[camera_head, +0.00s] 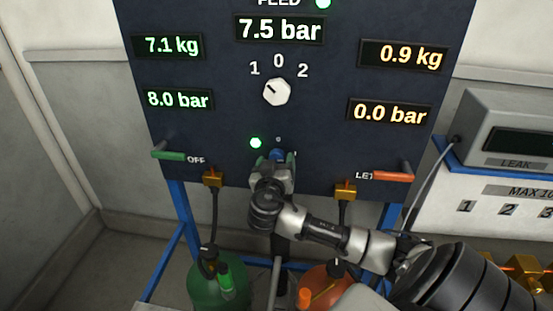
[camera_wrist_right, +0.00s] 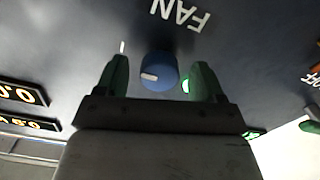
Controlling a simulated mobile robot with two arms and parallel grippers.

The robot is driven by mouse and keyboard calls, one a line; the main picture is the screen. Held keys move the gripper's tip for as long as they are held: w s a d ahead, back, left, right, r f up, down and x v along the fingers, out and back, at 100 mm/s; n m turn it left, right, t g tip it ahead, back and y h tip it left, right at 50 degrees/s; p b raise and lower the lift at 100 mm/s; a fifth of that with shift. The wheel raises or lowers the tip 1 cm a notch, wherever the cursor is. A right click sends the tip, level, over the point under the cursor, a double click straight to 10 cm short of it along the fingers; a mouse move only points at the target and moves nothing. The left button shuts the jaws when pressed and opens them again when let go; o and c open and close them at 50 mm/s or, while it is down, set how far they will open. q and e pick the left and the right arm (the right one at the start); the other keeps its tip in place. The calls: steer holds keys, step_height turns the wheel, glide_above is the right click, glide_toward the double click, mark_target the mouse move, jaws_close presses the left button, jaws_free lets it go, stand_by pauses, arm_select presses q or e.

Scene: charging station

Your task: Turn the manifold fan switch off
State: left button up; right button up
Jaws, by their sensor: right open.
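The fan switch is a blue round knob (camera_wrist_right: 158,72) on the dark panel, below the upside-down FAN label (camera_wrist_right: 180,13) in the right wrist view. Its white mark sits at the knob's lower left there. A green lamp (camera_wrist_right: 187,86) is lit beside it; it also shows in the head view (camera_head: 256,142). My right gripper (camera_wrist_right: 159,62) is open, with its green fingers on either side of the knob; contact cannot be told. In the head view, my right gripper (camera_head: 277,160) covers most of the blue knob. My left gripper is not in view.
The panel (camera_head: 215,125) has a white selector knob (camera_head: 277,92) above, a green OFF lever (camera_head: 168,155) at left and an orange lever (camera_head: 391,176) at right. Green (camera_head: 218,280) and orange (camera_head: 330,287) cylinders stand below. A LEAK box (camera_head: 505,130) is at right.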

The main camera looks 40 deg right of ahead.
steer(key=shift+w+d, duration=0.1)
steer(key=shift+c, duration=0.6)
steer(key=c, duration=0.8)
